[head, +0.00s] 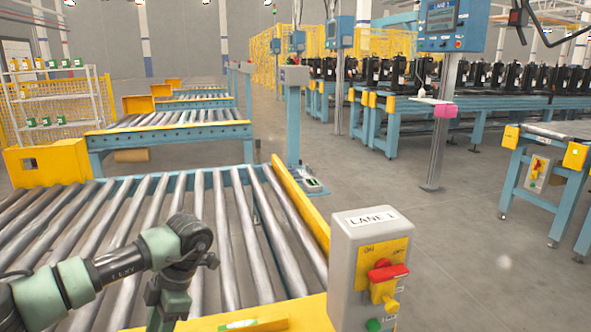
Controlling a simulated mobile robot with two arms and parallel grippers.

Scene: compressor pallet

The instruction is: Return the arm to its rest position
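My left arm (110,268) comes in from the lower left over the roller conveyor (232,215). It has green-grey and black links, and its wrist joint bends downward near the bottom edge. The bottom edge of the picture cuts the wrist off, so the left gripper's fingers are hidden. I see nothing held. My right arm and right gripper are not in view.
A grey control box (368,265) labelled LANE 1, with a red switch handle (388,272) and green button, stands right of the arm. A yellow guard rail (300,207) edges the conveyor. Open floor (440,250) lies to the right.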

